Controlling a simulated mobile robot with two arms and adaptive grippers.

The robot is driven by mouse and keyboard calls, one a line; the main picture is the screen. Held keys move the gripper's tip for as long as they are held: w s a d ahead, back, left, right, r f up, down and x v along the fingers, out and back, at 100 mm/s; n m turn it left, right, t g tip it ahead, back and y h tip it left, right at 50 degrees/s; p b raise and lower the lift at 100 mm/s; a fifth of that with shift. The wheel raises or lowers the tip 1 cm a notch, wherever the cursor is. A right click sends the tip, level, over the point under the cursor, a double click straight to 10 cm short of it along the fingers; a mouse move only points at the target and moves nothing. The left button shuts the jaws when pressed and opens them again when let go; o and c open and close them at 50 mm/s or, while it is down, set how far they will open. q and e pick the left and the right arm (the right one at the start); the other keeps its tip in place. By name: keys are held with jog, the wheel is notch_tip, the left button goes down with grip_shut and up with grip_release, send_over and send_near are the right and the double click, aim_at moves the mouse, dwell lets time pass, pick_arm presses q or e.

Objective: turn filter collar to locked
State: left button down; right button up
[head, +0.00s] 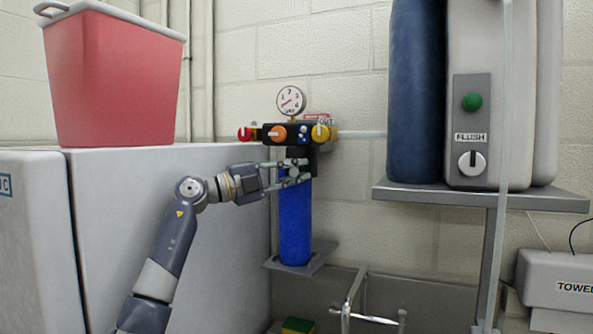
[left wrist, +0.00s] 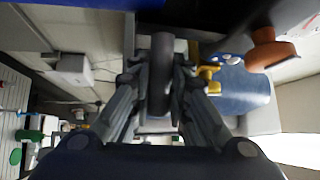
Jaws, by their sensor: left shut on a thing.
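The filter is a blue upright cylinder (head: 295,225) on a small bracket under a dark manifold. My left gripper (head: 303,174) reaches in from the left at the filter's top, just below the manifold. Its fingers are shut on the filter collar there, which they largely hide. In the left wrist view my left gripper (left wrist: 160,95) has its two fingers on either side of a dark rounded part, likely the collar (left wrist: 161,75). Any lock marking on the collar cannot be read. My right gripper is in neither view.
A white cabinet (head: 150,200) stands left, with a red bin (head: 115,80) on top. A shelf (head: 480,195) bears tanks at right; a sink lies below.

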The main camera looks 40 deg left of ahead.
pick_arm(q)
jog(key=shift+f, duration=0.1)
jog(key=c, duration=1.5)
grip_release()
